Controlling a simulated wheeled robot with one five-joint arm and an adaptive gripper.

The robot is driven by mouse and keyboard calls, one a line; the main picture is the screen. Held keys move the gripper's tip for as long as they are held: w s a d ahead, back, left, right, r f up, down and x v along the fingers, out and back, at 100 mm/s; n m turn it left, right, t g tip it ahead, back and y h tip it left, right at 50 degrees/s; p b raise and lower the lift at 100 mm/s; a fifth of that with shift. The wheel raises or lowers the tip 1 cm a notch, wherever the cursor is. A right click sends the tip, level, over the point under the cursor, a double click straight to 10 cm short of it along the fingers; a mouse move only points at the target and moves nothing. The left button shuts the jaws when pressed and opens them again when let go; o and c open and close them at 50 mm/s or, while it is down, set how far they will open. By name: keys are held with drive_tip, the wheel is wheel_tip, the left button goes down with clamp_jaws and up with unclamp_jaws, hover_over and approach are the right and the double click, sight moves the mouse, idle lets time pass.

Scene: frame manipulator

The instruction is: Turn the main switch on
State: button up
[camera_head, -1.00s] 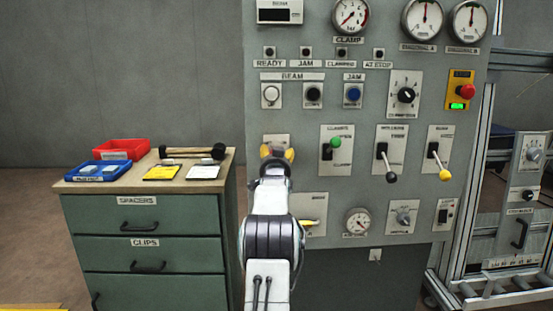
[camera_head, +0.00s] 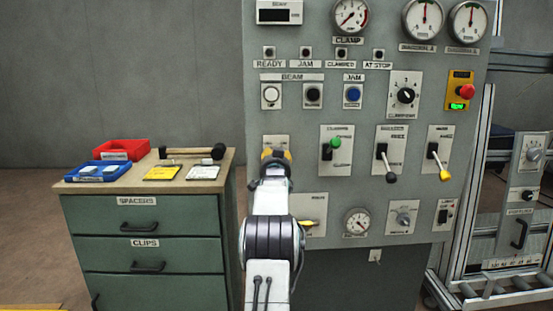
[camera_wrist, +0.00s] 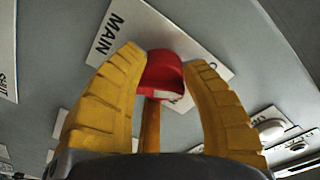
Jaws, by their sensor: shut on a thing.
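The main switch shows in the wrist view as a red handle (camera_wrist: 163,77) on a white plate marked MAIN (camera_wrist: 122,32). My gripper (camera_wrist: 165,85) has its yellow fingers on either side of the red handle and is shut on it. In the head view my gripper (camera_head: 276,155) is at the left part of the grey control panel (camera_head: 300,190), in front of the main switch plate (camera_head: 275,141). My gripper and arm hide the handle in that view.
Levers with green (camera_head: 336,143), dark (camera_head: 391,178) and yellow (camera_head: 445,174) knobs are to the right. A red emergency button (camera_head: 467,91) is at the upper right. A green drawer cabinet (camera_head: 145,245) with trays and a mallet stands left.

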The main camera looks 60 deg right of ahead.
drive_tip(key=shift+r+m+b, duration=0.15)
drive_tip(key=shift+m+b, duration=0.15)
drive_tip(key=shift+m, duration=1.2)
drive_tip(key=o, duration=1.2)
drive_tip(key=shift+w, duration=0.1)
drive_tip(key=shift+a, duration=0.1)
drive_tip(key=v, duration=1.2)
drive_tip(key=shift+o, duration=0.2)
